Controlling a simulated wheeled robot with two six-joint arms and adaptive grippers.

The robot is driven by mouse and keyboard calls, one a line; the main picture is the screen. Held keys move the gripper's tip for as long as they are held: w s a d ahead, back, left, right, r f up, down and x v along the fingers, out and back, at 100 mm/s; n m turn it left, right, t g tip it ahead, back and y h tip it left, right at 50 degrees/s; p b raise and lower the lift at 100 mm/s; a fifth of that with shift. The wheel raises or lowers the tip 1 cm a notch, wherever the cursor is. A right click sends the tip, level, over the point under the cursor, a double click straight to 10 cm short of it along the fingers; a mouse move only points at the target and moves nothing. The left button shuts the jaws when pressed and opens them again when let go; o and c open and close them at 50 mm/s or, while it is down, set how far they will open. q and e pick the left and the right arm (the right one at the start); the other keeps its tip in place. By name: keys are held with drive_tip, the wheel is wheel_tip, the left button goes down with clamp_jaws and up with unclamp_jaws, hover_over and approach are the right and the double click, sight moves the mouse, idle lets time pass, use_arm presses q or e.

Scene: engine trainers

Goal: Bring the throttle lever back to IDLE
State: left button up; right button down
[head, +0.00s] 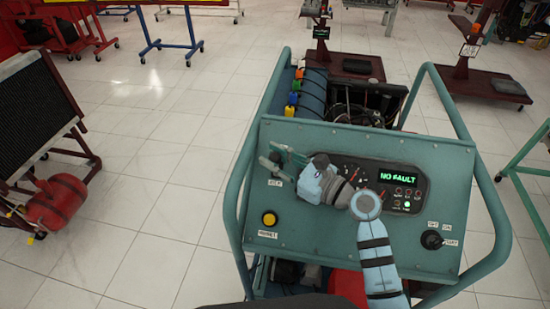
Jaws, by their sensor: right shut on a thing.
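The teal control panel (310,245) of the engine trainer stands in front of me. My right arm reaches in from the bottom right across the panel. My right gripper (277,163) is at the panel's upper left and is shut on the throttle lever there. The fingers and wrist hide most of the lever, so its exact angle cannot be told. A small white label (275,183) sits just below the fingers; its text is too small to read surely. My left gripper is not in view.
The panel has a lit NO FAULT display (389,172), a yellow button (269,219) at lower left and a black key switch (432,240) at lower right. A teal tube frame (229,215) surrounds it. A red tank (57,203) and radiator stand left. Floor between is clear.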

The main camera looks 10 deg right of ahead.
drive_tip(key=shift+f, duration=0.1)
drive_tip(key=shift+s+a+f+n+b, duration=0.1)
drive_tip(key=shift+s+f+n+b, duration=0.2)
drive_tip(key=shift+b, duration=0.45)
drive_tip(key=f+n+b, duration=0.1)
drive_tip(key=b, duration=0.2)
drive_tip(key=s+f+n+y+b, duration=0.1)
drive_tip(key=n+b, duration=0.1)
drive_tip(key=b, duration=0.1)
drive_tip(key=s+f+n+t+y+b, duration=0.1)
drive_tip(key=n+b, duration=0.1)
drive_tip(key=b, duration=0.1)
drive_tip(key=shift+a+f, duration=0.1)
drive_tip(key=shift+a, duration=0.25)
drive_tip(key=shift+s+n+y+b, duration=0.2)
drive_tip(key=shift+n+y+b, duration=0.3)
drive_tip(key=shift+n+b, duration=0.4)
drive_tip(key=c, duration=1.4)
unclamp_jaws()
drive_tip(key=shift+c, duration=0.2)
drive_tip(key=shift+o, duration=0.5)
